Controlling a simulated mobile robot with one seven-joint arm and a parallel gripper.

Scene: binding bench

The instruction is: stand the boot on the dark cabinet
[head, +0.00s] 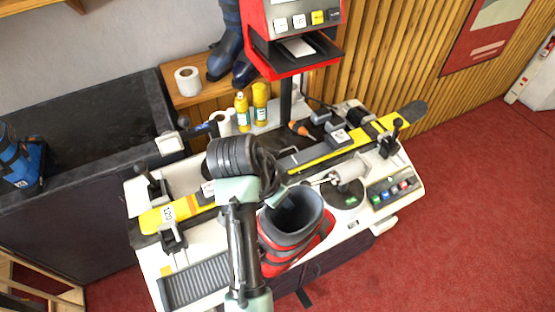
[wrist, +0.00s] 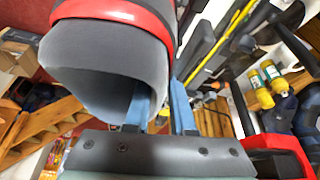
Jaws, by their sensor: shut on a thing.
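The boot (head: 295,225) is grey and red, upright with its open top facing up, at the front of the white bench in the head view. Its cuff (wrist: 110,60) fills the upper left of the wrist view. My gripper (wrist: 163,105) is shut on the cuff wall, with one blue finger inside the opening and the other outside. In the head view my arm hides the gripper and part of the boot; I cannot tell whether the boot touches the bench. The dark cabinet (head: 95,115) stands at the left with a wide, mostly bare dark top.
A blue boot-like object (head: 22,165) stands at the cabinet's left end. The white bench (head: 190,275) carries a yellow ski (head: 325,155) in clamps and several tools. Yellow bottles (head: 242,110), a paper roll (head: 187,80) and a red machine (head: 290,60) are behind.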

